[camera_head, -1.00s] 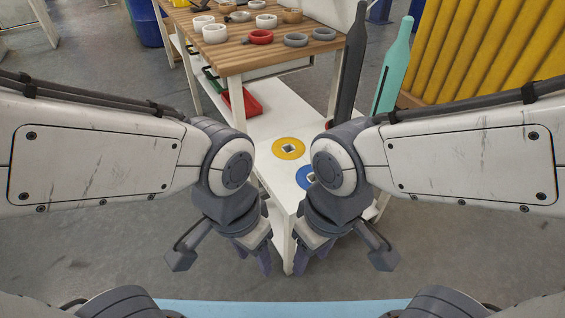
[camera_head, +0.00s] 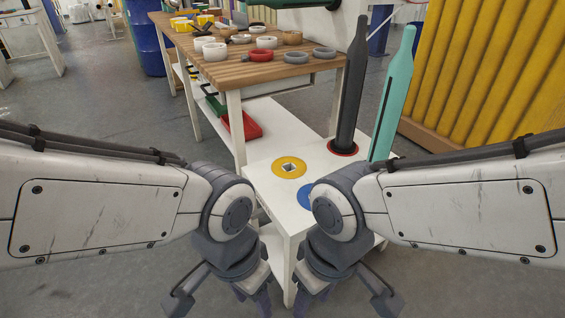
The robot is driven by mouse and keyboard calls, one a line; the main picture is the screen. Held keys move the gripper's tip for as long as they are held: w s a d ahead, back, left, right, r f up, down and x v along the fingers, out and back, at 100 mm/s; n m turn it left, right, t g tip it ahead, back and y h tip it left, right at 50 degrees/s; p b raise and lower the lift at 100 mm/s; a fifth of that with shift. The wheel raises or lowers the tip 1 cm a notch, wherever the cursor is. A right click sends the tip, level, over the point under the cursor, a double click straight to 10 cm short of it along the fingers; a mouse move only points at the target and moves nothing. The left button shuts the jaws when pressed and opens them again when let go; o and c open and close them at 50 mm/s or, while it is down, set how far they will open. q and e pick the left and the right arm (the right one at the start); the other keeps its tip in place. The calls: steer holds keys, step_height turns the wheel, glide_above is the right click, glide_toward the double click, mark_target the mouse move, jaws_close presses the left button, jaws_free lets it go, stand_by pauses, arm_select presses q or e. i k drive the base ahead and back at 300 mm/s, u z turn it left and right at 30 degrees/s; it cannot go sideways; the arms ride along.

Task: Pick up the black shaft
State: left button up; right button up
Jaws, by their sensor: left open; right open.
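The black shaft (camera_head: 349,95) stands upright on a red round base (camera_head: 342,147) on the low white table (camera_head: 262,187), right of centre. It is a dark, bottle-shaped post with a narrow neck. My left gripper (camera_head: 257,298) is open and empty, low in front of the white table. My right gripper (camera_head: 306,299) is open and empty beside it, also low in front of the table. Both grippers are well apart from the shaft, which stands farther back. The fingertips are partly cut off or dim at the bottom of the view.
A teal shaft (camera_head: 394,98) stands just right of the black one. A yellow disc (camera_head: 289,167) and a partly hidden blue disc (camera_head: 305,196) lie on the white table. A wooden table (camera_head: 260,72) with several tape rolls stands behind. Yellow panels (camera_head: 490,70) rise at right.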

mark_target(358, 52)
steer(key=u, duration=0.55)
steer(key=k, duration=0.7)
steer(key=u, duration=0.8)
steer(key=k, duration=0.5)
steer(key=u, duration=0.45)
steer(key=i, duration=1.95)
steer(key=z, duration=0.9)
steer(key=i, duration=1.2)
steer(key=z, duration=1.7)
steer(key=i, duration=0.75)
steer(key=z, duration=0.85)
